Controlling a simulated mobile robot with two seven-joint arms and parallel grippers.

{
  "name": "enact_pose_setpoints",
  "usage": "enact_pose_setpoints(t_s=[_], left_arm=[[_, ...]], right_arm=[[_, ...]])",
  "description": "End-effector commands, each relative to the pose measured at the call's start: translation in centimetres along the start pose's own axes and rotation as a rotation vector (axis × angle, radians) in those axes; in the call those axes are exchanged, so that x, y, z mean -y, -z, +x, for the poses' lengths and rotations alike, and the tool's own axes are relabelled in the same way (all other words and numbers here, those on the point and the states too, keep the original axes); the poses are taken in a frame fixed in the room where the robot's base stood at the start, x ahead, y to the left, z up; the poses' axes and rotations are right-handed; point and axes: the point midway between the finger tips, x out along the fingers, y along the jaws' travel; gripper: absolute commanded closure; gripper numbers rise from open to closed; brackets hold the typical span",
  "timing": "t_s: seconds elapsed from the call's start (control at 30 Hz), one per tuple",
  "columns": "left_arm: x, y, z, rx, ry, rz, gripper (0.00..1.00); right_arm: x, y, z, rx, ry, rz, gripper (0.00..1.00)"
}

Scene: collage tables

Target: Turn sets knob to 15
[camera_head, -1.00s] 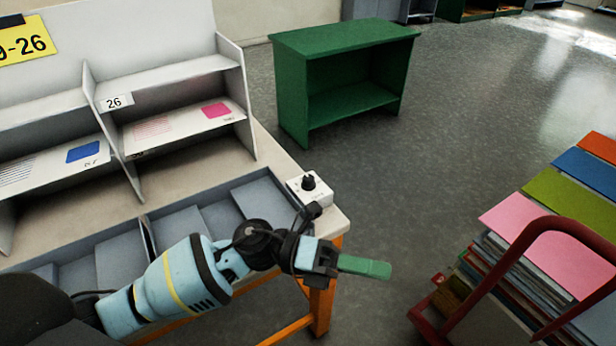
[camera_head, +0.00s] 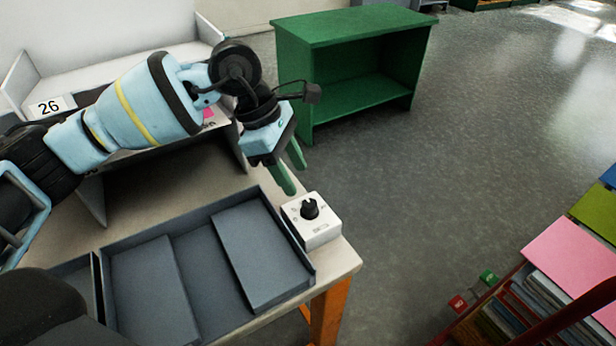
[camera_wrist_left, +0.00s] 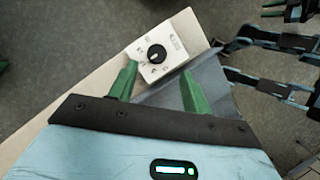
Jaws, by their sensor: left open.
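The sets knob is a black dial (camera_head: 309,209) on top of a small white box (camera_head: 319,234) at the table's right corner. In the left wrist view the black knob (camera_wrist_left: 156,53) lies ahead of the fingertips, roughly centred between them, with small marks around it too small to read. My left gripper (camera_head: 292,174) has green fingers, open and empty. It is above and behind the box in the head view, apart from the knob. My right gripper is not seen in the head view.
A grey divided tray (camera_head: 291,244) lies just left of the box. A green bookcase (camera_head: 352,32) is on the floor beyond. A cart with coloured boards (camera_head: 570,252) stands at right.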

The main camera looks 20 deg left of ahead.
Motion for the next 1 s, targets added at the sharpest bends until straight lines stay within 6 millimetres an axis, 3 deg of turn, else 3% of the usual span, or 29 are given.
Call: enact_pose_setpoints(t_s=[0.37, 0.8, 1.0], left_arm=[[-0.2, 0.3, 0.4, -0.014, -0.007, 0.003, 0.52], [-0.2, 0.3, 6.3, -0.014, -0.006, 0.003, 0.52], [-0.2, 0.3, 7.5, -0.012, -0.007, 0.003, 0.52]], right_arm=[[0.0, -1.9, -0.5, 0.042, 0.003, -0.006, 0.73], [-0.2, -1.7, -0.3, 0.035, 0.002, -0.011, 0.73], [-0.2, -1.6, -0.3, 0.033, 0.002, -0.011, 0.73]])
